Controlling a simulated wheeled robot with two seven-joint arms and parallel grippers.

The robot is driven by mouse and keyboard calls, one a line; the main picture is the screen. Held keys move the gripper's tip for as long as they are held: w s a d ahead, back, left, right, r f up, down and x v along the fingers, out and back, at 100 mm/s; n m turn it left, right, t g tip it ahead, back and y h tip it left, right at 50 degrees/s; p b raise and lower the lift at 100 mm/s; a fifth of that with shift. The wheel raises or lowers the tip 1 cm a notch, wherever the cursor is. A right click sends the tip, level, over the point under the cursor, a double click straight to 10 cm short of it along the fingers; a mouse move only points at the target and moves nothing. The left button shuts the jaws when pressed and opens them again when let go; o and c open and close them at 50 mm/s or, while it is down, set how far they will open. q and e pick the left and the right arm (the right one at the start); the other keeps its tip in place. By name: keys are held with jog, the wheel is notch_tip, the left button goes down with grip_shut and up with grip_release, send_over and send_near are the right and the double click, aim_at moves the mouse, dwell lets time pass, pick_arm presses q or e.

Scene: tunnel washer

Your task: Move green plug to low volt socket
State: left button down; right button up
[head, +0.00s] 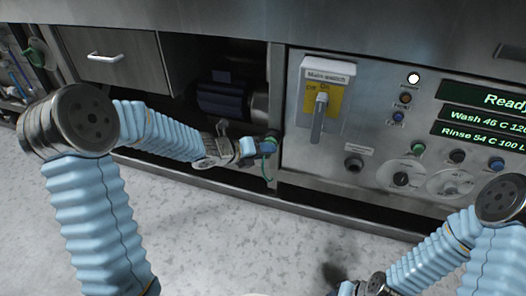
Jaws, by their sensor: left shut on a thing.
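My left gripper (258,147) is shut on the green plug (271,140), at the left edge of the control panel. The plug is small and partly hidden by the fingers; a thin green cable hangs below it. I cannot tell whether the plug touches the panel edge or sits in something there. A dark round socket (354,163) is on the panel to the right, below the main switch, with a small label above it too small to read. It looks empty. My right arm comes in at the lower right; its fingers are out of the frame.
The main switch (320,103), with a grey lever on a yellow plate, sticks out above the socket. Buttons, dials and green displays (485,114) fill the panel's right. An open bay with a dark motor (222,101) lies left of the panel. The floor in front is clear.

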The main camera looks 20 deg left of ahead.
pick_arm(q)
jog(key=shift+s, duration=0.1)
jog(key=shift+s+b, duration=0.7)
jog(key=shift+s, duration=0.45)
jog(key=shift+s+a+b, duration=0.1)
jog(key=shift+s+b, duration=0.25)
jog(key=shift+s, duration=0.85)
